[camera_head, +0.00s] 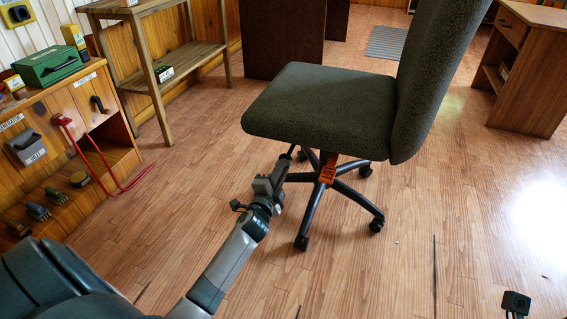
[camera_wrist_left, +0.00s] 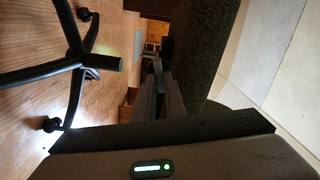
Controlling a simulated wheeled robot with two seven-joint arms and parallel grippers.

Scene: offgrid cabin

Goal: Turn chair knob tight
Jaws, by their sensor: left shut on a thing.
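The office chair (camera_head: 322,100) has a dark grey-green seat and backrest and a black star base with casters. It stands upright on the wood floor, and its orange-marked column shows below the seat. My left gripper (camera_head: 286,160) reaches in under the near left edge of the seat. In the left wrist view its fingers (camera_wrist_left: 158,82) are shut on a small dark part beneath the seat, which seems to be the chair knob (camera_wrist_left: 158,66). The knob is mostly hidden by the fingers and seat. The chair's base (camera_wrist_left: 75,65) shows at left there.
A wooden cabinet (camera_head: 93,110) with a green box (camera_head: 47,66) and a red handle stands at left. A wooden shelf table (camera_head: 165,45) is behind it. A desk (camera_head: 530,75) stands at far right. The floor around the chair is mostly open.

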